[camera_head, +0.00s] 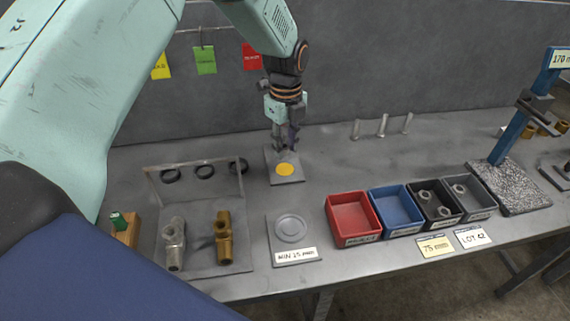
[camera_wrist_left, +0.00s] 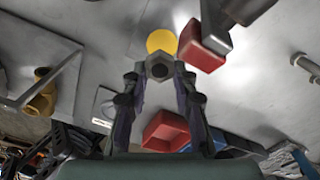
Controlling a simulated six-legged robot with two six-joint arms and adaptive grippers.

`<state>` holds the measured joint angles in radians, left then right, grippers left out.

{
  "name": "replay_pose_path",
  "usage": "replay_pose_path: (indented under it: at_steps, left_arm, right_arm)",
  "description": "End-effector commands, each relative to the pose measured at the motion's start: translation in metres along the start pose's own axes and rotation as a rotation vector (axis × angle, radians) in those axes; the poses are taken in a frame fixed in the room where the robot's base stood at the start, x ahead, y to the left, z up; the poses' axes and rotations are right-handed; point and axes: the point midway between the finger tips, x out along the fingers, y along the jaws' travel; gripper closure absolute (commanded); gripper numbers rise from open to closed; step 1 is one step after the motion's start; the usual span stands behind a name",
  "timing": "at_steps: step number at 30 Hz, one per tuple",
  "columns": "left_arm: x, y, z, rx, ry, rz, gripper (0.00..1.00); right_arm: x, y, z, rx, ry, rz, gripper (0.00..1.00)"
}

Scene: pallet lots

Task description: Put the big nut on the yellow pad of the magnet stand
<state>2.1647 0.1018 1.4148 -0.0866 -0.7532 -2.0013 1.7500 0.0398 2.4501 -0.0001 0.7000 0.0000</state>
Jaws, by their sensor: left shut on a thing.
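My left gripper (camera_head: 285,146) points down just above and behind the yellow pad (camera_head: 285,170) on its grey base plate (camera_head: 289,181). In the left wrist view the gripper (camera_wrist_left: 158,74) is shut on the big nut (camera_wrist_left: 159,67), a grey hex nut with a dark hole. The nut is hard to make out in the head view. In the wrist view the yellow pad (camera_wrist_left: 162,41) lies just beyond the nut, partly covered by it. A red block (camera_wrist_left: 201,47) with a grey part, likely of the magnet stand, is beside the pad. My right gripper is out of view.
Red (camera_head: 352,218), blue (camera_head: 396,209), black (camera_head: 432,221) and grey (camera_head: 483,213) bins stand at right; the black and grey ones hold nuts. A tray (camera_head: 203,270) with two fittings is at left. A plate with a round disc (camera_head: 290,228) lies in front. Several pins (camera_head: 382,125) stand behind.

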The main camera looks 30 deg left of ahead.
Motion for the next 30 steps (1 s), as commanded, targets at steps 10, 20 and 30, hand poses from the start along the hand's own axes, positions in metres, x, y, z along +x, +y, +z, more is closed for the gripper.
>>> replay_pose_path:
  at_steps: [10,20,30]
  left_arm:
    - [0.034,-0.001,0.0,-0.002,0.0,-0.002,1.0]
    - [0.06,-0.001,0.0,-0.002,-0.001,-0.004,1.0]
    - [0.064,-0.001,0.0,-0.002,0.0,-0.003,0.69]
  right_arm:
    - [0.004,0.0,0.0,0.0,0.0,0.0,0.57]
    - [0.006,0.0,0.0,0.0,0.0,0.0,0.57]
    - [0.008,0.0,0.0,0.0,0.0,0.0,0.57]
